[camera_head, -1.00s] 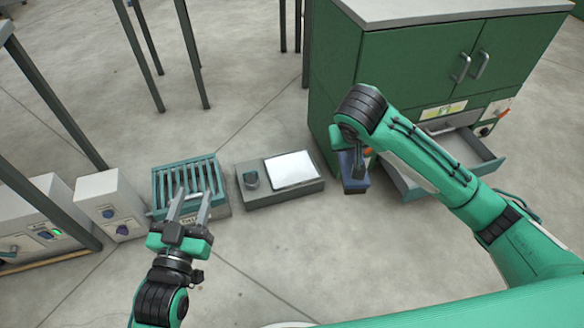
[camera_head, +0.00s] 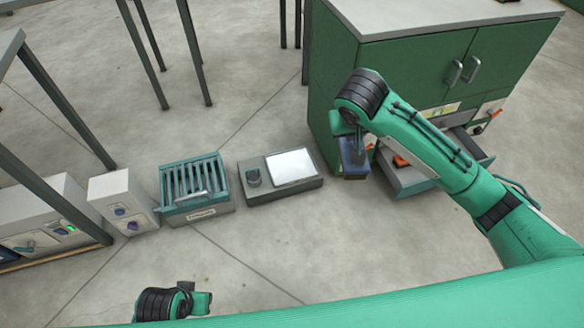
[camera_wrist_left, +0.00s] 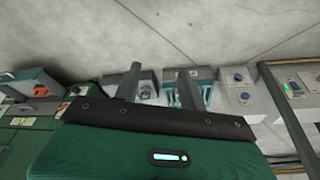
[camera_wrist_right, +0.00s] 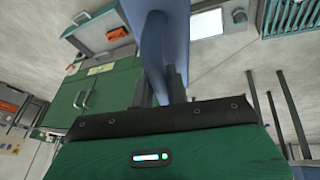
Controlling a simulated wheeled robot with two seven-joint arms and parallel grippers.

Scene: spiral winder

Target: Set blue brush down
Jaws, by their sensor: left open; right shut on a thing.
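The blue brush (camera_head: 353,158) is dark blue and hangs off the floor beside the green cabinet's left front corner. My right gripper (camera_wrist_right: 160,84) is shut on its blue handle, which rises between the fingers in the right wrist view. In the head view my right forearm partly hides this grip. My left gripper (camera_wrist_left: 158,84) is open and empty, its two fingers apart in the left wrist view. In the head view only its wrist end shows at the bottom edge.
A grey base with a white pad (camera_head: 292,167) lies left of the brush. A teal slatted rack (camera_head: 190,180) stands beside it, then grey control boxes (camera_head: 122,203). An open drawer (camera_head: 411,181) with an orange item juts from the green cabinet (camera_head: 400,65). Front floor is clear.

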